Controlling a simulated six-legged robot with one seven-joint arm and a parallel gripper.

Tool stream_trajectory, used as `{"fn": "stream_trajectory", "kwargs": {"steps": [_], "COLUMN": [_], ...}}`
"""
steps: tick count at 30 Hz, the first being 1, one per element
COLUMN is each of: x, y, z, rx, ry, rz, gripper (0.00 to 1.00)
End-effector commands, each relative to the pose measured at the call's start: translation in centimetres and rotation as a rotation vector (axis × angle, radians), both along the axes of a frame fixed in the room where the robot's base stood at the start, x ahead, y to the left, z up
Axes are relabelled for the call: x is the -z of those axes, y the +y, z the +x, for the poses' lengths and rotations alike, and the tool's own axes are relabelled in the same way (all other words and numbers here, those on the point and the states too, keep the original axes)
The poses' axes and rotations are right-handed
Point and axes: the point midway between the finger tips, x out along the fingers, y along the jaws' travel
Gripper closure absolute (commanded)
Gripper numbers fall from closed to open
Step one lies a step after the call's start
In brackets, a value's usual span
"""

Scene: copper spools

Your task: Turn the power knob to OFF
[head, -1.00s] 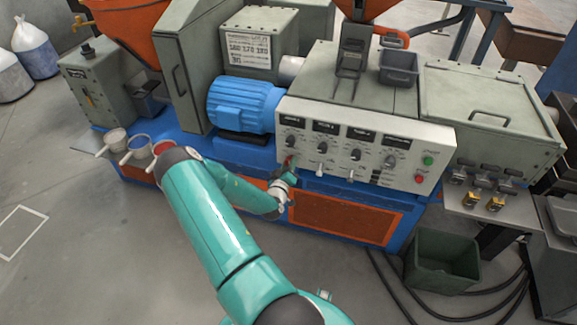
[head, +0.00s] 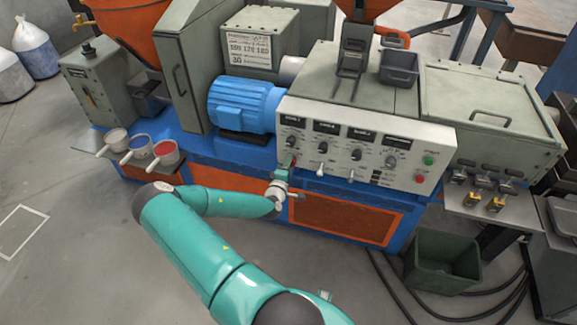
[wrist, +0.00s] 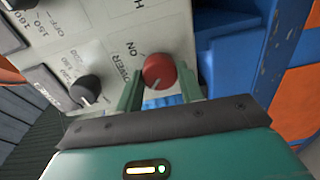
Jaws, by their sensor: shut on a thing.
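The red power knob (wrist: 158,70) sits on the pale control panel (wrist: 110,45), beside printed words POWER and ON. A pale mark shows on the knob's lower part; which setting it points to I cannot tell. My gripper (wrist: 160,88) is shut on the knob, with one green finger on each side of it. In the head view my gripper (head: 288,163) reaches the lower left corner of the control panel (head: 330,165) and hides most of the knob.
A black knob (wrist: 85,91) is close to the left of my gripper. Small white levers (head: 321,170) stick out of the panel to the right. A blue motor (head: 240,105) stands behind, and three small cups (head: 140,147) are at the left.

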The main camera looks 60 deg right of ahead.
Motion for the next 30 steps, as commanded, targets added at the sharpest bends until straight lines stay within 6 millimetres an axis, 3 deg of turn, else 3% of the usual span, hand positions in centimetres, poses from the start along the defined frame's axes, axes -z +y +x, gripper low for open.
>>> {"fn": "stream_trajectory", "kwargs": {"steps": [17,18,21,30], "x": [0.14,0.14,0.11,0.04], "y": [0.08,0.08,0.06,0.18], "z": [-0.22,-0.22,-0.18,-0.09], "rx": [0.004,0.004,0.003,0.001], "ry": [0.039,0.038,0.038,0.036], "rz": [-0.003,-0.003,-0.004,-0.005], "gripper": [0.85,0.57,0.41,0.41]}}
